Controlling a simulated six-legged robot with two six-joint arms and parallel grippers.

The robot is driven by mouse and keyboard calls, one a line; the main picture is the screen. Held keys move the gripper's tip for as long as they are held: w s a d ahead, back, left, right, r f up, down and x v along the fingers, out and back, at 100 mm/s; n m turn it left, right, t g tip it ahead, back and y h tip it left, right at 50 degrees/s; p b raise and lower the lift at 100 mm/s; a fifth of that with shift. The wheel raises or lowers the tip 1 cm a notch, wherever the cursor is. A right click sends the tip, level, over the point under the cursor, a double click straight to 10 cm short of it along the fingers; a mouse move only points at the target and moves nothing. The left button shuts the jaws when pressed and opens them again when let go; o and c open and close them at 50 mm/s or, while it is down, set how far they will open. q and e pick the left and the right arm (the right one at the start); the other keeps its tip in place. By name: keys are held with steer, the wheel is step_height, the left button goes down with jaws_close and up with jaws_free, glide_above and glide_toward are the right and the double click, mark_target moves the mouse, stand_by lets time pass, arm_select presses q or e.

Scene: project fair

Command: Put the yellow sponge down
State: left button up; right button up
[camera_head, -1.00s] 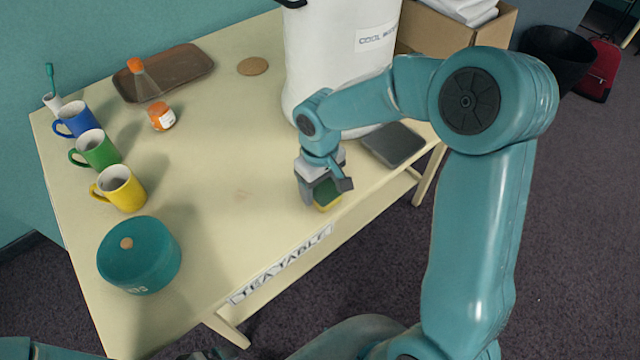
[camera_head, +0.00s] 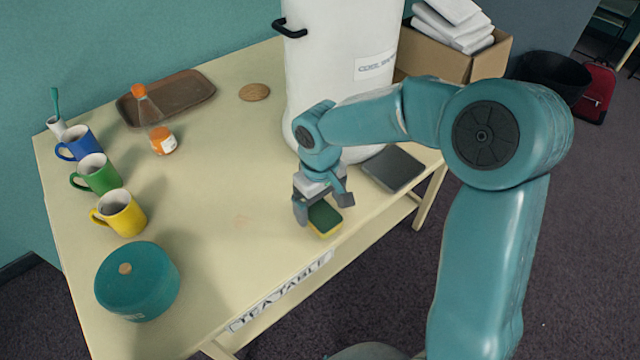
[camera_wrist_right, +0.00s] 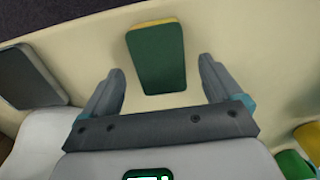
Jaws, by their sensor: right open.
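The yellow sponge (camera_head: 325,220), with a dark green top, lies on the tea table (camera_head: 215,230) close to its front edge. My right gripper (camera_head: 322,208) is open just above and behind the sponge. In the right wrist view the sponge (camera_wrist_right: 156,58) shows its green face and a thin yellow edge. It lies beyond and between the spread fingertips (camera_wrist_right: 160,80), touching neither. My left gripper is not in view.
A dark grey flat slab (camera_head: 392,168) and a large white container (camera_head: 335,70) stand behind my right arm. The table's middle is clear.

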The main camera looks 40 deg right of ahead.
mark_target(320, 213)
step_height(320, 213, up, 9)
steer(key=shift+s, duration=0.15)
stand_by(0.6)
